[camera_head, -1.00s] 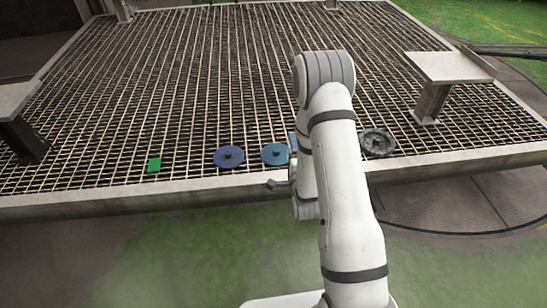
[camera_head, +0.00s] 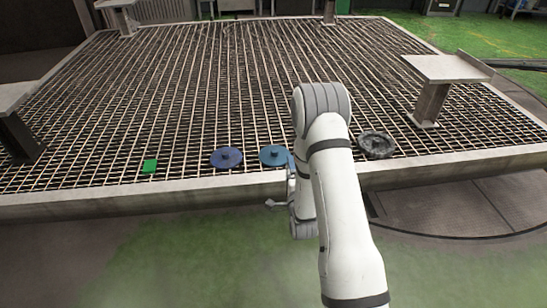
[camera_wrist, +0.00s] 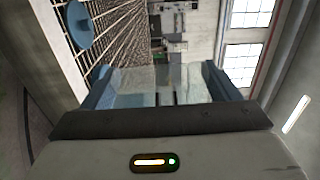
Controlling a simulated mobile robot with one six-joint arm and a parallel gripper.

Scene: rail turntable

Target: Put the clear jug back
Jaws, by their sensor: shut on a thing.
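A clear, see-through jug (camera_wrist: 135,88) shows in the wrist view between the two blue fingers of my gripper (camera_wrist: 156,70). My gripper is shut on it. Only part of the jug shows, and its outline is faint against the background. In the head view my arm hides most of the gripper and the jug cannot be made out; the wrist end hangs at the near edge of the grating platform (camera_head: 120,205).
A raised stand (camera_head: 440,69) is at right. The grating behind is largely clear.

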